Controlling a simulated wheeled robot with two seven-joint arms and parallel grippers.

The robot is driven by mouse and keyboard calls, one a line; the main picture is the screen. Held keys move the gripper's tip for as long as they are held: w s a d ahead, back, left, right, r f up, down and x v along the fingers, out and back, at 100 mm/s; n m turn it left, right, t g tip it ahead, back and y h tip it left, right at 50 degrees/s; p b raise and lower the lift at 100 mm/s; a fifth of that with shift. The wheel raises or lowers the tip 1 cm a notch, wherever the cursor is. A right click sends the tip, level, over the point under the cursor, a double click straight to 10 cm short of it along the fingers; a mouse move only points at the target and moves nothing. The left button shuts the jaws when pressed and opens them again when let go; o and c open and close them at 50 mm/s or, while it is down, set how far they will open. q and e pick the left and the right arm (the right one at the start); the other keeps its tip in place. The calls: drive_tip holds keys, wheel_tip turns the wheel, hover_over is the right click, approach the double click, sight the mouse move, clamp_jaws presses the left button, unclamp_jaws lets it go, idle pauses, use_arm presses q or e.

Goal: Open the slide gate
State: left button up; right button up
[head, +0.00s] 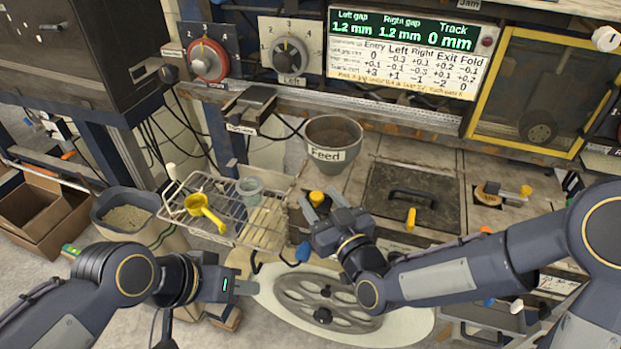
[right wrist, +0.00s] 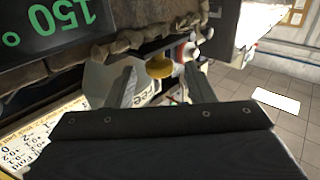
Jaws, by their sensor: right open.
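A yellow knob (head: 317,198) stands below the grey hopper (head: 332,134) labelled "Feed". It may be the slide gate's handle, but no gate plate or label shows clearly. My right gripper (head: 320,206) is open, with its fingers pointing at the knob. In the right wrist view, the yellow knob (right wrist: 158,66) appears between and just beyond the tips of my right gripper (right wrist: 160,82). Contact is not visible. My left gripper (head: 246,287) is low at the left, away from the knob. Its jaw opening is unclear.
A wire rack (head: 262,232) with a yellow scoop (head: 204,210) and a grey cup (head: 249,188) stands left of the hopper. A dark hatch (head: 425,190) with a handle lies to the right. A spoked wheel (head: 325,300) sits below my right gripper.

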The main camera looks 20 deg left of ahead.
sight(315, 193)
drive_tip(key=x, duration=0.3)
drive_tip(key=shift+p, duration=0.35)
drive_tip(key=shift+w+a, duration=0.3)
drive_tip(key=shift+a, duration=0.05)
drive_tip(key=shift+w, duration=0.1)
